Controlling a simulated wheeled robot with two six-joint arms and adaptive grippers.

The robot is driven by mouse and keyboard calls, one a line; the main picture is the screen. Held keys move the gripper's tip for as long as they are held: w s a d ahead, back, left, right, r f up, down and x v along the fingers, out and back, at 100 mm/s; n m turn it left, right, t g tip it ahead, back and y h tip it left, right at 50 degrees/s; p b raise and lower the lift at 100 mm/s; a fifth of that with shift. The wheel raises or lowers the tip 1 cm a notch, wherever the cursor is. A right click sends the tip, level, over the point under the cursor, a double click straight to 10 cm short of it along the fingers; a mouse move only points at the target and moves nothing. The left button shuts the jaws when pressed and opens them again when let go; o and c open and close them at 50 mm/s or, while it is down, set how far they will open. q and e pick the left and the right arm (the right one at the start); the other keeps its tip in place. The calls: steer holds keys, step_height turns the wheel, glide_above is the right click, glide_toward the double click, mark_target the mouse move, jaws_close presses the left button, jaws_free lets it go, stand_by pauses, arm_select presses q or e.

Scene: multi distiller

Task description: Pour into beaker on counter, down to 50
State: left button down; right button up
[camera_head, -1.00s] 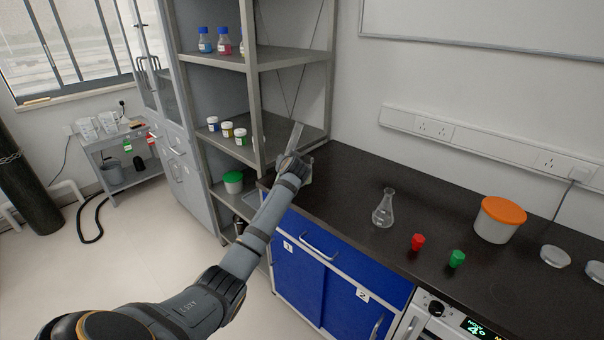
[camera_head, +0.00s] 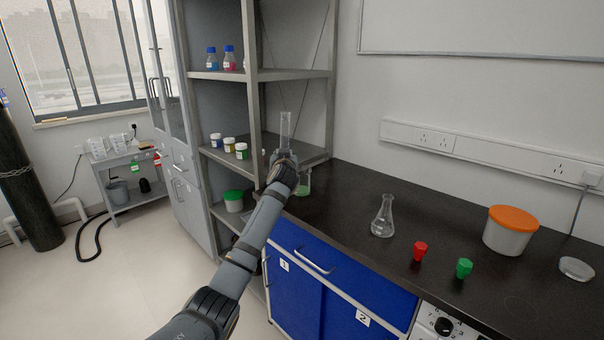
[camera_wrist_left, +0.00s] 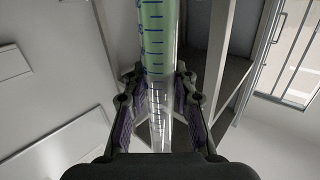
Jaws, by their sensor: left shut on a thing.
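My left gripper (camera_head: 285,160) is shut on a clear graduated cylinder (camera_head: 286,126) and holds it upright near the counter's left end. In the left wrist view the cylinder (camera_wrist_left: 157,40) has blue marks and stands between the finger pads of the gripper (camera_wrist_left: 158,85). Pale green liquid shows in one part of it, clear glass in the other; I cannot read the level. A glass beaker (camera_head: 305,183) with some greenish content stands on the counter (camera_head: 340,205), just right of the gripper and partly hidden by it. My right gripper is not in view.
A conical flask (camera_head: 382,217), a red stopper (camera_head: 420,251), a green stopper (camera_head: 464,267) and an orange-lidded tub (camera_head: 508,233) stand farther right on the counter. A shelf rack (camera_head: 257,90) with bottles and jars stands close to the left. The counter between beaker and flask is clear.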

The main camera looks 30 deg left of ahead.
mark_target(285, 144)
arm_select(q)
steer(key=shift+n+t, duration=0.3)
steer(key=shift+w+r, duration=0.15)
steer(key=shift+r, duration=1.95)
steer(key=shift+f, duration=0.1)
